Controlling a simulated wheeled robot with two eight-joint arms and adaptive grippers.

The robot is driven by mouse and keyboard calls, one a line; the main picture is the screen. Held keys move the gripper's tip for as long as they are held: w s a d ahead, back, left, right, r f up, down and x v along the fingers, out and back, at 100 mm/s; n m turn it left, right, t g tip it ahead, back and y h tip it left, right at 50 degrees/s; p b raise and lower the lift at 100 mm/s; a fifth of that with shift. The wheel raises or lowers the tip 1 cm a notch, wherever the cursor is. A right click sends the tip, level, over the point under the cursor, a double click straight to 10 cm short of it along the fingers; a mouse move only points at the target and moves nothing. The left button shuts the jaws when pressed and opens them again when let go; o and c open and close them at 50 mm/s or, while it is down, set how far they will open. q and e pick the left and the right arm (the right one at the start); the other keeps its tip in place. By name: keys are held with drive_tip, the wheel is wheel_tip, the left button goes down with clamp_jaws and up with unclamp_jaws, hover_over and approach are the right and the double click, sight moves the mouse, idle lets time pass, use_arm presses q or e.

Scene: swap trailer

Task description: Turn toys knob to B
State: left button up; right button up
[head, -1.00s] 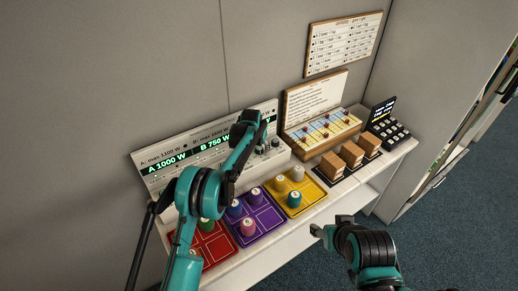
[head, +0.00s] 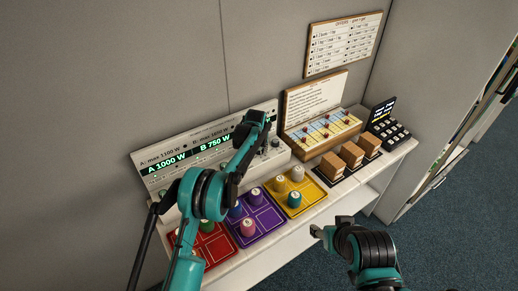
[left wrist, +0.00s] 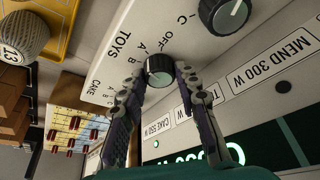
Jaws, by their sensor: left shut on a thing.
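The toys knob (left wrist: 159,70) is a small round dark knob with a grey face on the white panel, beside the word TOYS and the marks OFF, A and B. My left gripper (left wrist: 157,80) is shut on it, a fingertip at either side. The knob's pointer is too unclear to read. In the head view my left gripper (head: 258,120) is at the control panel (head: 165,152) and hides the held knob. My right gripper (head: 331,227) is open and empty in front of the table.
Another dark knob (left wrist: 225,14) sits close by on the panel. The panel display reads A 1000 W and B 750 W. Red, purple (head: 262,228) and yellow trays with coloured pieces lie in front. Wooden blocks (head: 352,154) and a keypad (head: 390,132) stand to the right.

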use_arm(q)
drive_tip(key=n+y, duration=0.1)
drive_tip(key=n, duration=0.2)
drive_tip(key=shift+d, duration=0.1)
drive_tip(key=shift+n+g+y, duration=0.3)
drive_tip(key=shift+n+y, duration=0.4)
drive_tip(key=shift+n, duration=0.8)
drive_tip(key=o, duration=1.2)
drive_tip(key=shift+c, duration=0.2)
drive_tip(key=v, duration=1.2)
drive_tip(key=shift+d, duration=0.1)
